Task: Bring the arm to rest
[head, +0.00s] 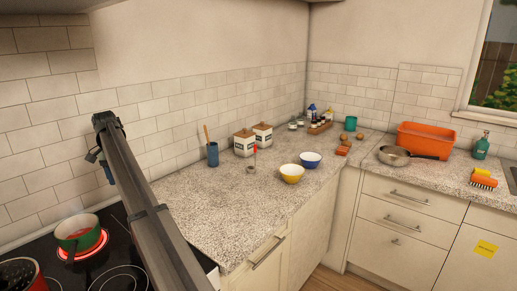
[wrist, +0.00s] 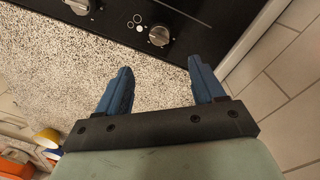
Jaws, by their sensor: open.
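My gripper (wrist: 160,78) shows in the wrist view with its two blue fingers spread wide and nothing between them. It is above the speckled countertop (wrist: 70,75), with its fingers pointing toward the black cooktop edge. In the head view my dark arm rises at the left, in front of the cooktop (head: 125,250) and the tiled wall. A small blue part shows beside the arm there, but most of the gripper is hidden.
A blue utensil cup (head: 212,154), canisters (head: 244,143), a yellow bowl (head: 291,174) and a blue bowl (head: 311,160) stand on the counter. A pan (head: 393,155) and an orange tub (head: 430,140) are at right. The near counter is clear.

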